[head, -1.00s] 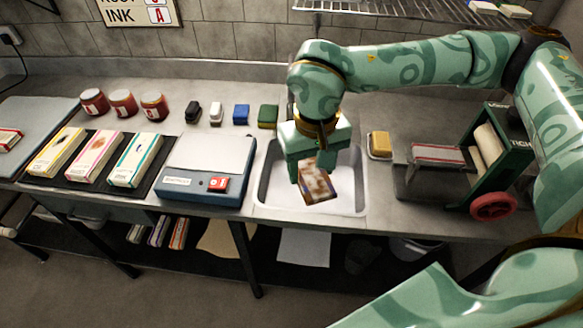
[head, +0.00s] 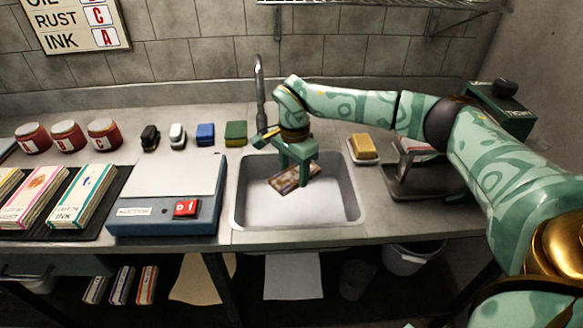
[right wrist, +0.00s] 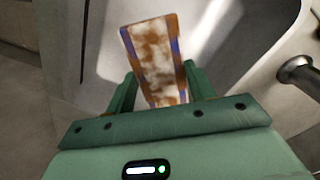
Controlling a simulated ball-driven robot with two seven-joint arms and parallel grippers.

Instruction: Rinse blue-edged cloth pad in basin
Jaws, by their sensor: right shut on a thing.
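The cloth pad (head: 284,182) is stained brown and white and is inside the sink basin (head: 262,214), toward its back. In the right wrist view the pad (right wrist: 152,52) shows blue edges with brown-orange stains along them. My right gripper (head: 302,172) reaches down into the basin and is shut on one end of the pad. In the right wrist view its two green fingers (right wrist: 161,92) sit on either side of that end. I cannot tell whether the pad touches the basin floor. My left gripper is not in view.
A tall metal faucet (head: 260,85) stands behind the basin, close to my right arm. A yellow sponge block (head: 363,147) sits in a dish right of the basin. A blue scale-like device (head: 165,215) stands left of it. Several small coloured blocks line the counter behind.

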